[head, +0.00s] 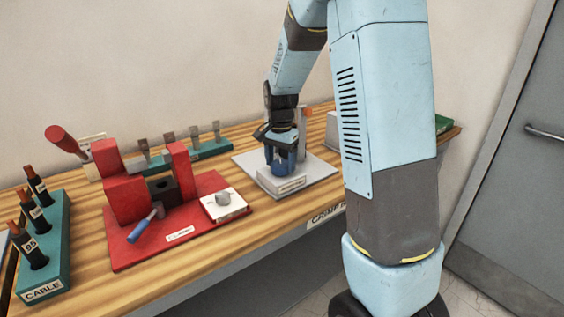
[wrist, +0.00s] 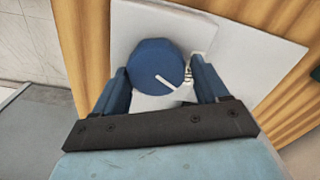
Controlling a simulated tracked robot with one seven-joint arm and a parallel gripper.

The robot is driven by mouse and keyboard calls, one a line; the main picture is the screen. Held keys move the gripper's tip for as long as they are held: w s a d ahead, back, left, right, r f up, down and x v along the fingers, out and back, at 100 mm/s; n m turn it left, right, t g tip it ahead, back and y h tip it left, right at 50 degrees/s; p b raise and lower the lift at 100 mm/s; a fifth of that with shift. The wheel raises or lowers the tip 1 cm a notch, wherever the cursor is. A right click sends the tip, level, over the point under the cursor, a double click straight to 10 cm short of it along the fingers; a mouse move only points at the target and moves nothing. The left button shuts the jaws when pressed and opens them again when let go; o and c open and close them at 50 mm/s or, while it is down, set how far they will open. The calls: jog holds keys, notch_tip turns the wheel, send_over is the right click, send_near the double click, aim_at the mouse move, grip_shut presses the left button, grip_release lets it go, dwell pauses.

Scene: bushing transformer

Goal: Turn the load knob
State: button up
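A round blue knob (wrist: 152,62) with a white pointer line sits on a white block (wrist: 124,30) in the wrist view. In the head view the block (head: 285,183) stands on a pale plate (head: 317,172) on the bench; its label is too small to read. In the head view my gripper (head: 281,143) points down over the block and hides much of the knob.
A teal cable rack (head: 45,262) is at far left. Several tools stand in a green rack (head: 209,148) behind. Bench front edge is close.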

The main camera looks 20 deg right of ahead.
aim_at(281, 163)
jog(key=o, duration=0.3)
jog(key=shift+s, duration=0.1)
notch_tip(281, 163, up, 14)
jog(key=shift+f, duration=0.2)
dwell(0.4)
dwell(0.3)
jog(key=shift+s+d+r+n+t, duration=0.1)
jog(key=shift+s+r+n+t, duration=1.2)
jog(key=shift+s, duration=3.45)
jog(key=shift+s+r+n+t, duration=0.45)
jog(key=shift+s+n, duration=1.5)
jog(key=shift+s, duration=2.85)
jog(key=shift+s+d+r+n+t, duration=0.1)
jog(key=shift+s+r+n+t, duration=1.2)
jog(key=shift+s, duration=3.45)
